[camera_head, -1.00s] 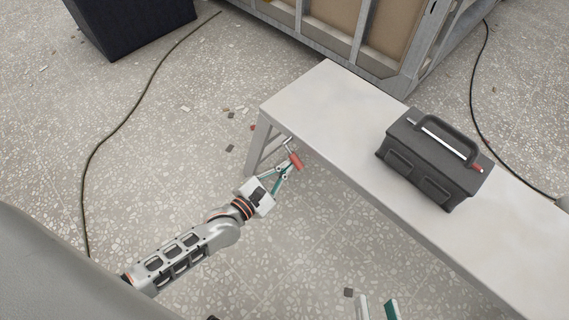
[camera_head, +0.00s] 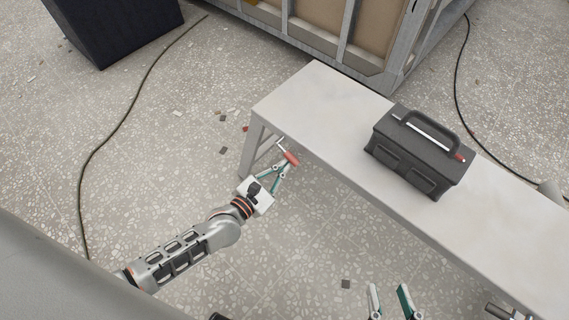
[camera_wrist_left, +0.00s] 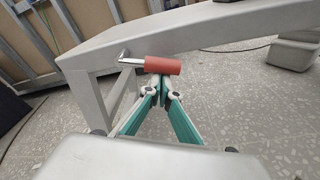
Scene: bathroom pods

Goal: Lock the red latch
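The red latch handle (camera_head: 291,158) is a red cylinder on a bent metal rod beside the near-left end of the white bench (camera_head: 316,105). In the left wrist view the red handle (camera_wrist_left: 163,65) lies crosswise, its rod running left to the bench frame. My left gripper (camera_head: 286,166) is at the handle. In the left wrist view its fingertips (camera_wrist_left: 161,80) are together just under the handle, seemingly touching it, not around it. The contact is partly hidden. My right gripper (camera_head: 390,300) shows two fingers apart at the bottom edge, with nothing visible between them.
A dark toolbox (camera_head: 420,150) stands on the bench. A black box (camera_head: 115,25) and a metal-framed panel structure (camera_head: 330,35) stand behind. Black cables (camera_head: 125,115) and small debris lie on the floor. The floor before the bench is mostly clear.

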